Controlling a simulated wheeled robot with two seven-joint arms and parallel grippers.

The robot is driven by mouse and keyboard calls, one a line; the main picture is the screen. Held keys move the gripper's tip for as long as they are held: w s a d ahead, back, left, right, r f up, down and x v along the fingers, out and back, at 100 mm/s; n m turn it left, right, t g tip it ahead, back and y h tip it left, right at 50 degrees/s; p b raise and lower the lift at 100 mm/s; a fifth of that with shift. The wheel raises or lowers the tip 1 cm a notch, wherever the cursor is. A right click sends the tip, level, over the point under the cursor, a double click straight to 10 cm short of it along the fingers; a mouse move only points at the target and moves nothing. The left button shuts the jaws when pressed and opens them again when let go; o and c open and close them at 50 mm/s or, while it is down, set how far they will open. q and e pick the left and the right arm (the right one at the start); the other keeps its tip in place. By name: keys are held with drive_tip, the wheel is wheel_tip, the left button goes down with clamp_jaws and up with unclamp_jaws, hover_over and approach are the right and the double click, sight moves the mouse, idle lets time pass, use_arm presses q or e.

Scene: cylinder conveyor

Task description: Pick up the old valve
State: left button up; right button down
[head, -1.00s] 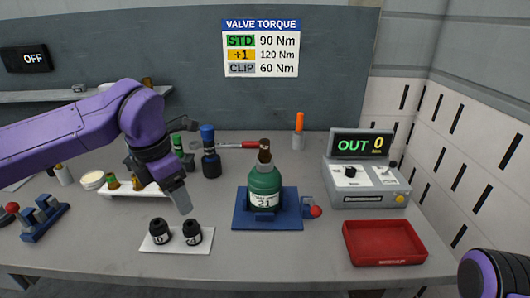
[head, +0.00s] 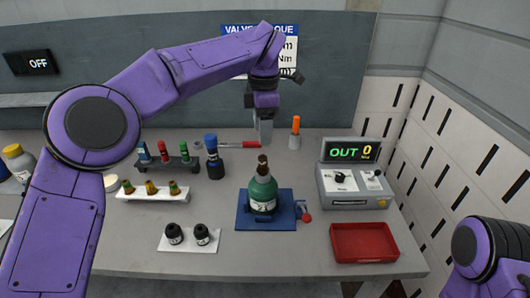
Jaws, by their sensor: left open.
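The old valve (head: 262,160) is a small brass piece on top of the green cylinder (head: 263,190). The cylinder stands upright in a blue holder (head: 245,220) on the table. My left gripper (head: 264,139) is open and points down above and behind the valve in the picture, with no visible contact. Its finger gap is hard to make out. My right gripper is out of view; only part of my right arm shows at the lower right.
A red tray (head: 336,246) and a grey control box (head: 352,188) reading "OUT 0" stand right. Left are a white rack (head: 142,196) of brass valves, a blue-topped tool (head: 213,160) and two black caps (head: 174,233) on a white plate. A red-handled wrench (head: 238,145) lies behind.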

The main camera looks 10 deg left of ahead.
sight(263, 157)
use_arm(q)
drive_tip(key=shift+s+a+r+m, duration=0.1)
drive_tip(key=shift+a+r+m, duration=0.1)
drive_tip(key=shift+m, duration=0.4)
wheel_tip(263, 157, down, 5)
drive_tip(key=shift+a+f, duration=0.1)
drive_tip(key=shift+a, duration=0.05)
drive_tip(key=f, duration=0.1)
drive_tip(key=f+p, duration=0.1)
drive_tip(key=f, duration=0.2)
drive_tip(key=shift+d+f+p, duration=0.3)
drive_tip(key=shift+f+p, duration=0.05)
drive_tip(key=shift+p, duration=0.05)
drive_tip(key=shift+f, duration=0.4)
clamp_jaws()
